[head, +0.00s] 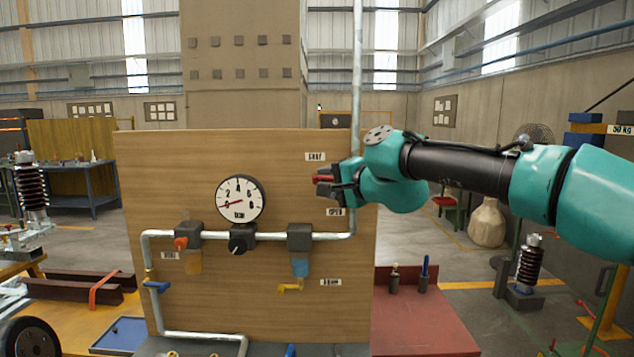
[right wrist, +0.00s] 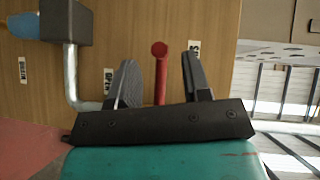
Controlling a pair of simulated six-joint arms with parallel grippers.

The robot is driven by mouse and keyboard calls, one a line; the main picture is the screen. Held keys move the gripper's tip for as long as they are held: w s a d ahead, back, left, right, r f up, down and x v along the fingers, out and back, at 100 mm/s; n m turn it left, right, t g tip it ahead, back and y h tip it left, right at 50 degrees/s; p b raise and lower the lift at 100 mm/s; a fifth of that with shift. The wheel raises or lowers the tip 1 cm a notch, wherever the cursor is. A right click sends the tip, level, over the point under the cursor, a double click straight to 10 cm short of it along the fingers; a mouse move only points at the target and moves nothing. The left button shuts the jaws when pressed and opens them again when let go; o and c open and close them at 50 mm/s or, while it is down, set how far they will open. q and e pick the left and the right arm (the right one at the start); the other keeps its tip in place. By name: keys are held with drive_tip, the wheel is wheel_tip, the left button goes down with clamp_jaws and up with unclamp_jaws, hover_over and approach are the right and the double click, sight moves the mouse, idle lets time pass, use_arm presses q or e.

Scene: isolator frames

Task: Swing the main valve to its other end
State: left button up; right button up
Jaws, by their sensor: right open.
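The main valve's red lever (head: 321,180) points left from the pipe at the right part of the wooden panel (head: 170,200). It stands between a label (head: 316,157) above, blurred but seemingly SHUT, and an OPEN label (head: 334,212) below. My right gripper (head: 328,183) is at the lever, its body hiding the valve's middle. In the right wrist view the red lever (right wrist: 160,76) lies between the two open fingers, with a visible gap on each side. The OPEN label (right wrist: 108,80) is left of the fingers there. My left gripper is not in view.
A round gauge (head: 241,199) with a red needle sits on the panel. Below it are a black knob (head: 239,244), an orange knob (head: 181,243), a blue handle (head: 157,287) and a yellow tap (head: 291,287). A grey pipe (head: 351,100) rises past the panel's right side.

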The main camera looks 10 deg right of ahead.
sight(317, 177)
drive_tip(key=shift+x, duration=2.05)
clamp_jaws()
